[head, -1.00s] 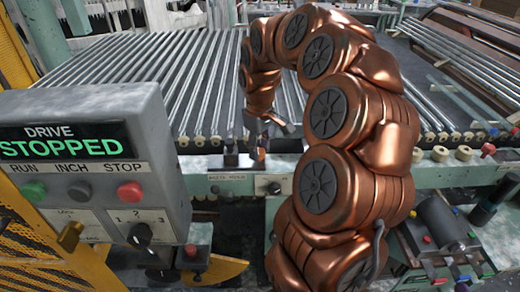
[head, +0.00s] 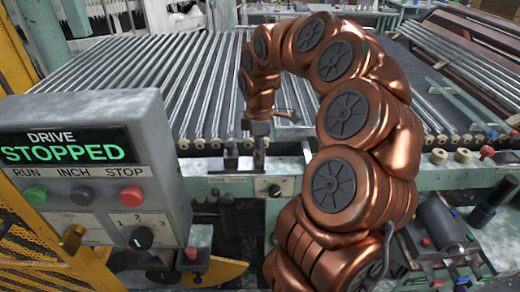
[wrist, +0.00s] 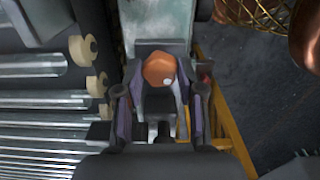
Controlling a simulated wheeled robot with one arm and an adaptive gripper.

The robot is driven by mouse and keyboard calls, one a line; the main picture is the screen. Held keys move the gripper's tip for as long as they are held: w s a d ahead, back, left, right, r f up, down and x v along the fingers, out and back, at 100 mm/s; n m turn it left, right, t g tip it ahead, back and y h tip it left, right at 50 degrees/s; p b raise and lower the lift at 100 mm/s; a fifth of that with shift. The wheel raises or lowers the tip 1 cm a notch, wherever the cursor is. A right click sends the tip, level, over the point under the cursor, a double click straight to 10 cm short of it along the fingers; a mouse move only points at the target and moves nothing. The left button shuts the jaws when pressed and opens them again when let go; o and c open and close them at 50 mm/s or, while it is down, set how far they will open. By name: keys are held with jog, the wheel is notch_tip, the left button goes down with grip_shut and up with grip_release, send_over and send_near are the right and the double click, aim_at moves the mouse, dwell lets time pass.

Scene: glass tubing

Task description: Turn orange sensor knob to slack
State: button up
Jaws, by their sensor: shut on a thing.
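The orange knob (wrist: 158,68) sits between the two fingers of my gripper (wrist: 160,92) in the wrist view. It has a rounded top with a small white mark at its lower right. My gripper is shut on it, one finger on each side. In the head view my gripper (head: 259,148) points down at the front rail of the roller bed. The knob is hidden or too small to make out there.
A grey control box (head: 95,170) at the left reads DRIVE STOPPED. Behind my gripper is the roller bed (head: 150,95) with long tubes. A small black knob (head: 274,190) is on a plate just right of my gripper. A yellow mesh guard (head: 30,235) stands at the left.

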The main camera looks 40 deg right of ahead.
jog(key=shift+s+f+n, duration=0.1)
jog(key=shift+f+n, duration=0.05)
jog(key=shift+n, duration=0.15)
jog(key=shift+a, duration=0.1)
jog(key=o, duration=1.2)
jog(key=shift+c, duration=0.2)
jog(key=shift+r, duration=0.2)
jog(key=shift+r, duration=0.3)
notch_tip(320, 180, up, 11)
jog(key=shift+r, duration=0.15)
